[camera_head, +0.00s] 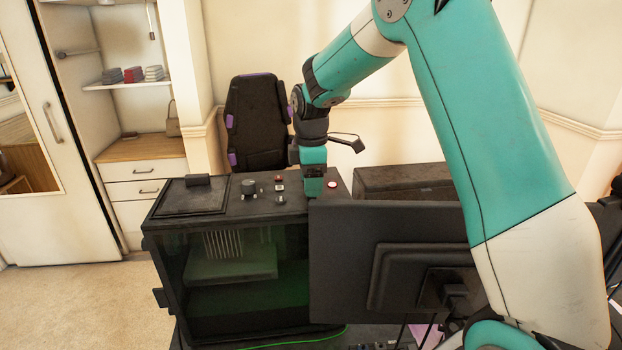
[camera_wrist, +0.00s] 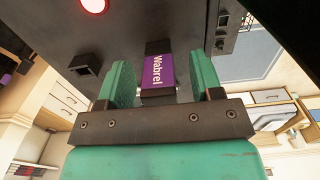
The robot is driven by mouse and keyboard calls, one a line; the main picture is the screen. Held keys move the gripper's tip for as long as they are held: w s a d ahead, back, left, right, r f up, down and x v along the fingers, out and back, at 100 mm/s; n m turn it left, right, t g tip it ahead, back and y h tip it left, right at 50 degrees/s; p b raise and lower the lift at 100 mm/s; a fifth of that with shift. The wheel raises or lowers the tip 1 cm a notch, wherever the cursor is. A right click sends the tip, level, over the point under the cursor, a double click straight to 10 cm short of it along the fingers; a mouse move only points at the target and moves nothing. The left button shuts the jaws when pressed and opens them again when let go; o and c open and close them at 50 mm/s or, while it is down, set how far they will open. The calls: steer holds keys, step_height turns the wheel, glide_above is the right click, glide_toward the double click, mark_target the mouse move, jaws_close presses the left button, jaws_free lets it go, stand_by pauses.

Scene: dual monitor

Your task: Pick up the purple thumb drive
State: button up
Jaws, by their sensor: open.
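The purple thumb drive (camera_wrist: 158,72) has black ends and white lettering reading "Wabrel". In the wrist view it lies between the two green fingers of my gripper (camera_wrist: 160,62), with a gap on each side. My gripper is open around it, and I see no finger touching it. The far end of the drive is at or against the dark casing (camera_wrist: 160,22); I cannot tell whether it is plugged in. In the head view my gripper (camera_head: 313,186) points down at the top of the black computer case (camera_head: 225,207). The drive is hidden there.
A red-lit button (camera_wrist: 93,5) and a black knob (camera_wrist: 85,66) are close by on the casing. In the head view a monitor (camera_head: 385,260) stands right in front of the case. A black chair (camera_head: 257,125) is behind. Several small items stand on the case top.

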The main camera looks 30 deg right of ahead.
steer(key=c, duration=1)
steer(key=shift+r, duration=0.1)
steer(key=shift+r+p, duration=0.8)
steer(key=shift+r, duration=11.45)
